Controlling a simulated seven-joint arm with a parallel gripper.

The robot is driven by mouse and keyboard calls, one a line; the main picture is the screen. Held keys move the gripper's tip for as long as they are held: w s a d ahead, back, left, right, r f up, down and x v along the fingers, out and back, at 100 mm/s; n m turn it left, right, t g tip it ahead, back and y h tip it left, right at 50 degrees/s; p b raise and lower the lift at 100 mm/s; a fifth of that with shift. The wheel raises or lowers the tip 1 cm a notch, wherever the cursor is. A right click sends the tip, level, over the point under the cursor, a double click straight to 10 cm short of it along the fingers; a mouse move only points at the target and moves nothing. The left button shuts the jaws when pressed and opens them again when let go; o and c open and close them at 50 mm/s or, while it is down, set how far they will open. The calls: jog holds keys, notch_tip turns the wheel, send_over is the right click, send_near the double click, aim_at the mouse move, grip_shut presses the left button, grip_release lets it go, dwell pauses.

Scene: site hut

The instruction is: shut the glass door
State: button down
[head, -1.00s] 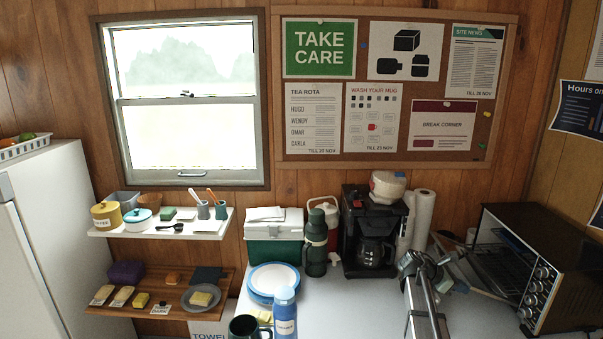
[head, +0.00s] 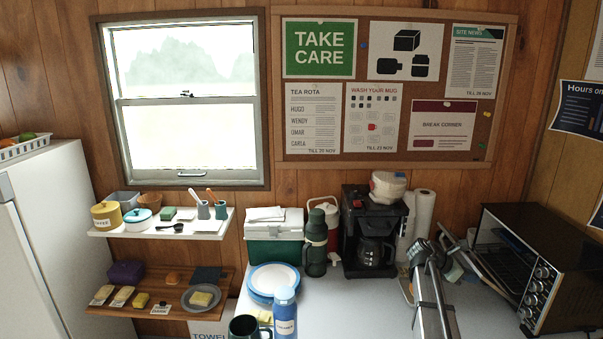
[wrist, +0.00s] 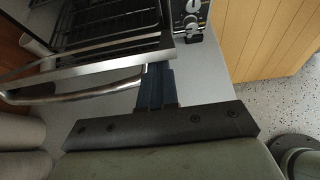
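The glass door (head: 487,266) belongs to the black toaster oven (head: 562,262) at the right of the head view. It stands partly open, tilted out from the oven front. In the wrist view the door's metal edge (wrist: 95,65) and curved handle (wrist: 70,97) cross the left side. My gripper (head: 424,250) is just left of the door in the head view. In the wrist view its dark fingers (wrist: 156,86) sit together, close to the right end of the handle. They look shut with nothing between them; whether they touch the door is unclear.
Wire racks (wrist: 110,22) show inside the oven. A coffee maker (head: 372,235) and a paper roll (head: 423,222) stand left of the door. A green flask (head: 315,245) and blue bottle (head: 285,312) are further left. The counter's front middle (head: 355,310) is clear.

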jog(key=shift+d+r, duration=0.55)
jog(key=shift+r, duration=0.25)
jog(key=shift+d, duration=0.1)
jog(key=shift+d+r, duration=1.4)
jog(key=shift+r, duration=0.05)
jog(key=shift+d+r, duration=0.45)
jog(key=shift+d, duration=0.25)
jog(key=shift+d+r, duration=0.4)
jog(key=shift+d, duration=0.25)
jog(key=d, duration=0.1)
jog(key=d+r, duration=0.1)
jog(key=d, duration=0.1)
jog(key=d+r, duration=0.1)
jog(key=shift+d, duration=0.45)
jog(key=shift+d+r, duration=0.2)
jog(key=shift+d, duration=0.6)
